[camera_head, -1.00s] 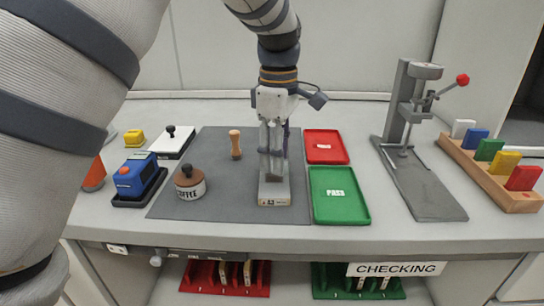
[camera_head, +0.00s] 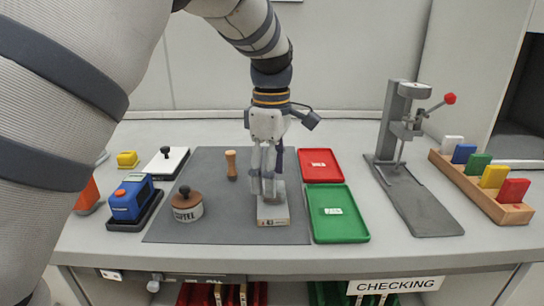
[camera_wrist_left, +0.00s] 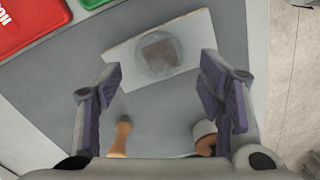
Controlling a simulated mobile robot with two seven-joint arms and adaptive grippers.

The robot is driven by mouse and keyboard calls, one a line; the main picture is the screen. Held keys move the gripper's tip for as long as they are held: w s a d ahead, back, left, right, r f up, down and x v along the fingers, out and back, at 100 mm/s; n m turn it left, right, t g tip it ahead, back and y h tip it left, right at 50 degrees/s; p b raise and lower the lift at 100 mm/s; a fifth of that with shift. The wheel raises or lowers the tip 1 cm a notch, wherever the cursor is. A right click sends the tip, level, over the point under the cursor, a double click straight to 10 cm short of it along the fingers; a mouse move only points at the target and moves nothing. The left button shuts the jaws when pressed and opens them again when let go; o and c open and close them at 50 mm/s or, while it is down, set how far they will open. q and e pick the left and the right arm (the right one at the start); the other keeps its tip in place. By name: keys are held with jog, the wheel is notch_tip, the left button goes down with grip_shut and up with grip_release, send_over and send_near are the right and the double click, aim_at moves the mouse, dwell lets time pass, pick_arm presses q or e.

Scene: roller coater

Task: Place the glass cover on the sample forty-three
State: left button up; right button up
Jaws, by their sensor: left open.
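The sample forty-three (camera_head: 273,215) is a pale block with a "43" label on its front, lying on the grey mat. In the left wrist view it is a light slab (camera_wrist_left: 195,34) with a brownish square on it. A round translucent disc, which looks like the glass cover (camera_wrist_left: 158,54), lies over that square. My left gripper (camera_head: 267,192) points down just over the block. In the wrist view its purple-padded fingers (camera_wrist_left: 165,100) are spread apart with nothing between them. In the head view the fingers hide part of the block. My right gripper is not in view.
Red (camera_head: 320,166) and green "PASS" (camera_head: 350,225) trays lie to the right, then a lever press (camera_head: 405,160) and a rack of coloured blocks (camera_head: 500,205). A blue device (camera_head: 130,200) stands left.

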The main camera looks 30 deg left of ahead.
pick_arm(q)
notch_tip(320, 180, up, 10)
jog(key=shift+r+b, duration=0.2)
jog(key=shift+b, duration=0.1)
